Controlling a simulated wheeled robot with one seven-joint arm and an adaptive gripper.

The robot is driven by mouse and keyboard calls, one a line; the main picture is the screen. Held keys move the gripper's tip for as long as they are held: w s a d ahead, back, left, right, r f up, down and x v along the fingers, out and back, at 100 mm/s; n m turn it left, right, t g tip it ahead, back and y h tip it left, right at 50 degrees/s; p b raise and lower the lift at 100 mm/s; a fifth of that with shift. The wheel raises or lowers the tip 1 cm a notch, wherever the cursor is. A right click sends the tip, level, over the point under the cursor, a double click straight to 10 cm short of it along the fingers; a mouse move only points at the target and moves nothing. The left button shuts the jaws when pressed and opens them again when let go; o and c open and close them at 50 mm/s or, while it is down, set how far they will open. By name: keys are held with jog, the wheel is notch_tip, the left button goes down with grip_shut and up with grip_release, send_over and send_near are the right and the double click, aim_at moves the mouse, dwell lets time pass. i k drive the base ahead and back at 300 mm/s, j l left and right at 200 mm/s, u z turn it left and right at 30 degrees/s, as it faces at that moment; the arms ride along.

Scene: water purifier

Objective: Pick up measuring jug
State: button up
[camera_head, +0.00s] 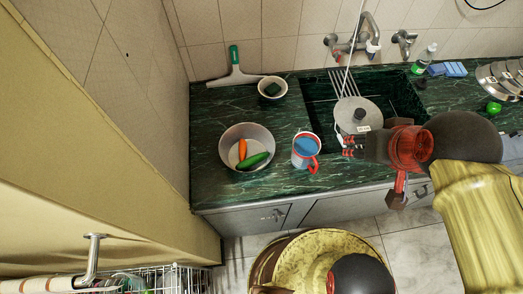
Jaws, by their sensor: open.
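The measuring jug (297,161) appears to be the small white vessel with a red handle and a blue inside, standing upright on the dark green marble counter (220,192). It is left of the sink, near the counter's front edge. My gripper (348,146) reaches in from the right with its fingers pointing left toward the jug. It is open and empty, with a small gap between the fingertips and the jug's handle side. The jug's markings are too small to make out.
A grey bowl (229,138) with a carrot and a cucumber stands left of the jug. A small white bowl (262,90) is behind.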

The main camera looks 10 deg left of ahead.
aim_at(306, 145)
jog(key=i+l, duration=0.1)
jog(key=l, duration=0.55)
jog(key=i+l, duration=0.15)
jog(key=l, duration=0.2)
jog(key=l+u, duration=0.1)
jog(key=u, duration=0.3)
jog(key=l+u, duration=0.1)
jog(key=u, duration=0.35)
jog(key=l+u, duration=0.15)
jog(key=u, duration=0.25)
jog(key=l+u, duration=0.1)
jog(key=u, duration=0.3)
